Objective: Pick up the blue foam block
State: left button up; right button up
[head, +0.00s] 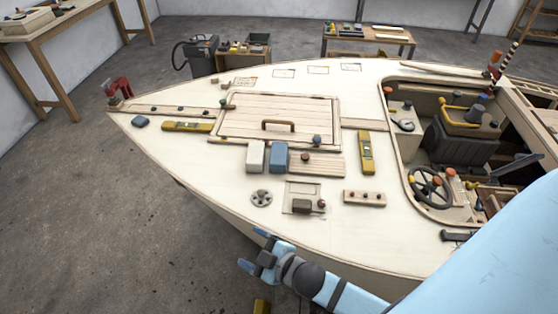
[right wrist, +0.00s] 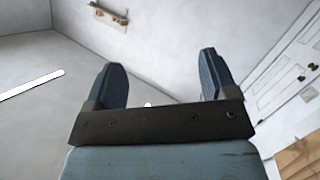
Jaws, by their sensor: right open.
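A blue block (head: 278,157), likely the foam one, sits on the pale plywood deck (head: 225,190), right beside a white block (head: 256,157) of similar size. Its top and front face show, and nothing of mine covers it. My right gripper (head: 254,250) is at the near edge of the deck, below and a little left of the block in the head view, and well apart from it. It is open and empty. In the right wrist view its two blue fingers (right wrist: 162,68) stand wide apart, facing a wall, with no block in sight. My left gripper is not in view.
Around the block lie a wooden hatch (head: 240,115), a slatted board (head: 325,165), a round vent (head: 261,198), a latch plate (head: 303,190) and yellow levels (head: 367,152). A small dark blue item (head: 140,122) lies far left. An open cockpit (head: 450,130) is at right.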

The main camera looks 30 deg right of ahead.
jog(key=w+a+r+n+g+y+b, duration=0.35)
jog(key=a+n+y, duration=0.2)
jog(key=n, duration=0.85)
jog(key=w+a+r+n+g+y+b, duration=0.25)
jog(key=w+a+n+y, duration=0.35)
jog(key=n, duration=0.8)
jog(key=n+g+h+b, duration=0.5)
jog(key=n+h+b, duration=0.4)
jog(key=n+h, duration=1.4)
send_near(279, 154)
jog(key=d+f+n+y, duration=0.1)
jog(key=f, duration=0.1)
jog(key=w+d+f+n+y, duration=0.1)
jog(key=d+f+n+y, duration=0.1)
jog(key=shift+w+d+f, duration=0.1)
jog(key=shift+d+f, duration=0.15)
jog(key=shift+f, duration=0.05)
jog(key=x, duration=0.5)
jog(key=shift+w+d+r, duration=0.1)
jog(key=shift+w, duration=0.15)
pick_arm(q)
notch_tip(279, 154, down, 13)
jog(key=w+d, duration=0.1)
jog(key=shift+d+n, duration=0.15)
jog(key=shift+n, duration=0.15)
